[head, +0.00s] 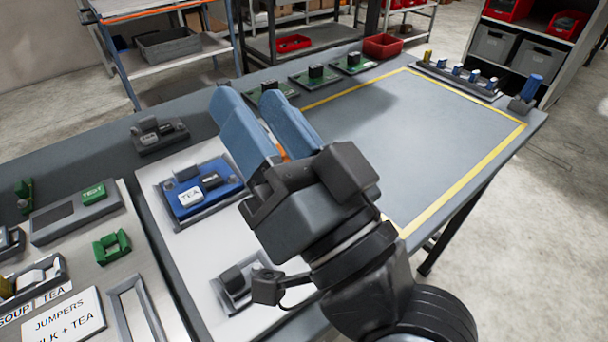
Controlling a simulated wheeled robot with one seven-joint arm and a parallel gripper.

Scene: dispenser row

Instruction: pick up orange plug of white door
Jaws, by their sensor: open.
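My gripper (247,98) is in the middle of the head view, its two blue fingers apart with a gap between them. A small orange patch (284,154) shows between the fingers near their base; I cannot tell whether it is a plug or part of something else. No white door can be clearly made out; my gripper and arm hide part of the bench. A blue unit (206,205) with a white TEA label sits in a grey tray on a white board, left of and below the fingers.
Green circuit boards with black blocks (316,76) line the bench's back edge. A yellow-outlined grey area (430,125) to the right is clear. A grey fixture (160,134) stands at left. A TEST unit (77,212) and JUMPERS card (65,322) lie at lower left.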

